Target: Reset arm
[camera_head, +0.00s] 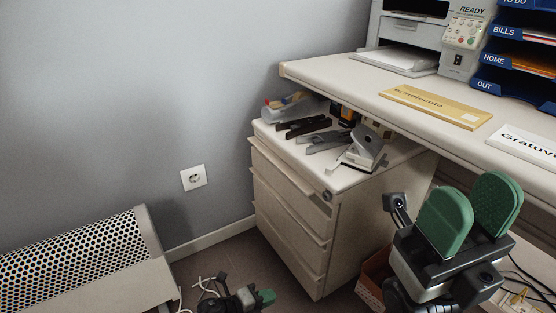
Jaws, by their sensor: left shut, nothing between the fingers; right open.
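My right gripper (470,212) is large in the lower right of the head view. Its two green finger pads stand upright and apart, with nothing visible between them. It is in front of the desk's front edge and to the right of the drawer cabinet. My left gripper (266,298) is at the bottom middle, low down near the floor in front of the cabinet. Its green fingertips are together and hold nothing. Most of my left arm is out of the picture.
A drawer cabinet (292,222) bears staplers and a hole punch (363,150). The desk (345,76) holds a printer (412,30), a yellow envelope (436,105), a white envelope (528,147) and a blue letter tray (509,88). A radiator (75,262) stands left. Loose cables (203,288) lie on the floor.

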